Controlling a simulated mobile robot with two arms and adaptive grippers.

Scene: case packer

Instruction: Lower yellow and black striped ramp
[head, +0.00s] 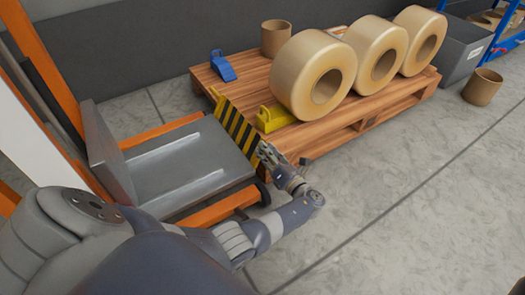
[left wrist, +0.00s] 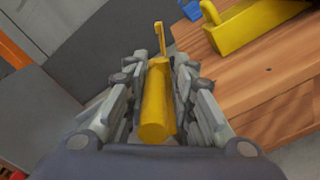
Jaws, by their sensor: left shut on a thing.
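The yellow and black striped ramp (head: 238,128) stands tilted up at the edge of the grey platform (head: 175,158), beside the wooden pallet. My left gripper (head: 266,153) is at the ramp's near end in the head view. In the left wrist view its fingers are closed on both sides of a yellow part of the ramp (left wrist: 156,105), seen end-on. A thin yellow piece shows beyond the fingers. The striped face is not visible in the wrist view. My right gripper is not in view.
The wooden pallet (head: 350,122) carries several large tan rolls (head: 295,75), a yellow wedge (head: 275,117), a blue wedge (head: 222,66) and a brown cardboard tube (head: 275,38). Orange rails (head: 215,208) flank the platform. Another tube (head: 482,87) stands on the floor. Floor in front of the pallet is clear.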

